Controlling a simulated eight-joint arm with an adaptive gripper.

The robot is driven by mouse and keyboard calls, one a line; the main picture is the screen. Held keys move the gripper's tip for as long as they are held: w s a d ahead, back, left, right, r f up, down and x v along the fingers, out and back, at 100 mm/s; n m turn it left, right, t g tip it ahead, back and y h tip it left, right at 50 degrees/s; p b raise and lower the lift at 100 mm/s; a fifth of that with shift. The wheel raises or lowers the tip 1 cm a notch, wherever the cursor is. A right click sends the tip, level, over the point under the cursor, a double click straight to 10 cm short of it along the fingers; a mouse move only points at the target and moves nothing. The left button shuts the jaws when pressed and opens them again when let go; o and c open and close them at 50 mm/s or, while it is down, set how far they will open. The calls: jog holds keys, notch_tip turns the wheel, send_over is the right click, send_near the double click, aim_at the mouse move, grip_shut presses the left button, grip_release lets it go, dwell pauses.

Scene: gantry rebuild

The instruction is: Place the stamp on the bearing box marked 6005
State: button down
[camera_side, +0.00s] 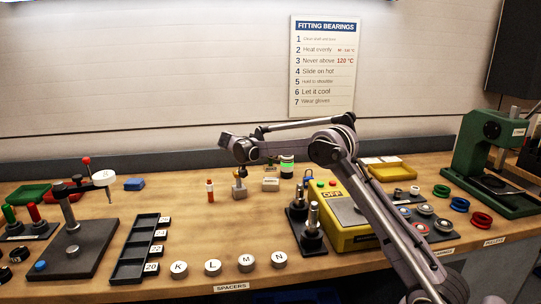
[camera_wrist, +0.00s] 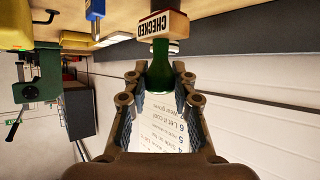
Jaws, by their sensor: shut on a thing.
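The stamp, with a green handle (camera_wrist: 160,72) and a wooden block (camera_wrist: 162,25) lettered CHECKED, shows upside down in the wrist view. My gripper (camera_wrist: 152,78) is shut on its handle, with the block beyond the fingertips. Another pale box (camera_side: 270,184) stands just to the right and farther back. Neither box's marking is legible, so I cannot tell which is 6005.
A yellow heater (camera_side: 340,213) and a dark stand with metal posts (camera_side: 312,225) are at right.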

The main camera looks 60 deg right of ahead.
aim_at(269, 165)
jog(key=shift+f, duration=2)
jog(key=c, duration=1.1)
grip_release()
jog(key=shift+f, duration=0.15)
